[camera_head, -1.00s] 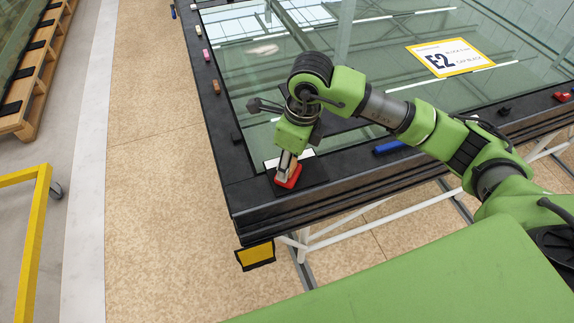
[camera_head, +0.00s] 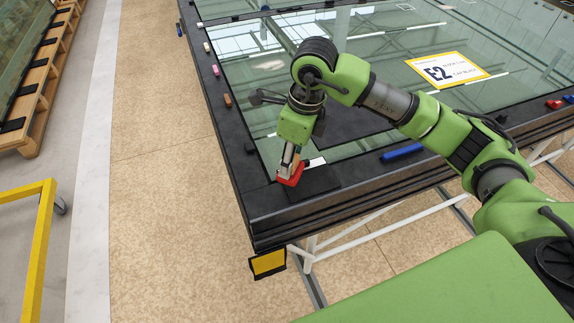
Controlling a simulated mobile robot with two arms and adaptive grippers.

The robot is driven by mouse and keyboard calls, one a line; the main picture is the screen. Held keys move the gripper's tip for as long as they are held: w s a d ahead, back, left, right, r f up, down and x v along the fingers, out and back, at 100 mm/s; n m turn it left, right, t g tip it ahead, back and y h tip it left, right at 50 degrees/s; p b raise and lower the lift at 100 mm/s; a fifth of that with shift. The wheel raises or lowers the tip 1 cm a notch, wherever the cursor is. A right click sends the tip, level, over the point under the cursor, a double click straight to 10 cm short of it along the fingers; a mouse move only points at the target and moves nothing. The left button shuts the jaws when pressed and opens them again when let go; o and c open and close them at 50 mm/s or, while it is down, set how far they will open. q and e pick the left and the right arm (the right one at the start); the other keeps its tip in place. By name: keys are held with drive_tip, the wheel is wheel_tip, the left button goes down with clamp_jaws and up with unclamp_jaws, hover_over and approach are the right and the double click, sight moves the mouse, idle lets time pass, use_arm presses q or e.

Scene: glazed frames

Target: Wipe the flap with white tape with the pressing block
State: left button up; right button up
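My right gripper (camera_head: 290,163) comes in from the right and is shut on a red pressing block (camera_head: 291,176). The block is low over the near left corner of the glazed frame, at the left edge of a dark flap (camera_head: 320,181). I cannot tell whether the block touches the surface. The gripper and block hide part of the flap's left side. My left gripper is not in view.
A blue bar (camera_head: 402,153) lies on the near border, and a red piece (camera_head: 554,104) farther right. Small blocks line the left border. A yellow rail (camera_head: 38,245) stands at left.

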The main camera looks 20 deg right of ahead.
drive_tip(key=shift+a+r+p, duration=0.1)
drive_tip(key=shift+r+p, duration=0.3)
drive_tip(key=shift+r, duration=0.9)
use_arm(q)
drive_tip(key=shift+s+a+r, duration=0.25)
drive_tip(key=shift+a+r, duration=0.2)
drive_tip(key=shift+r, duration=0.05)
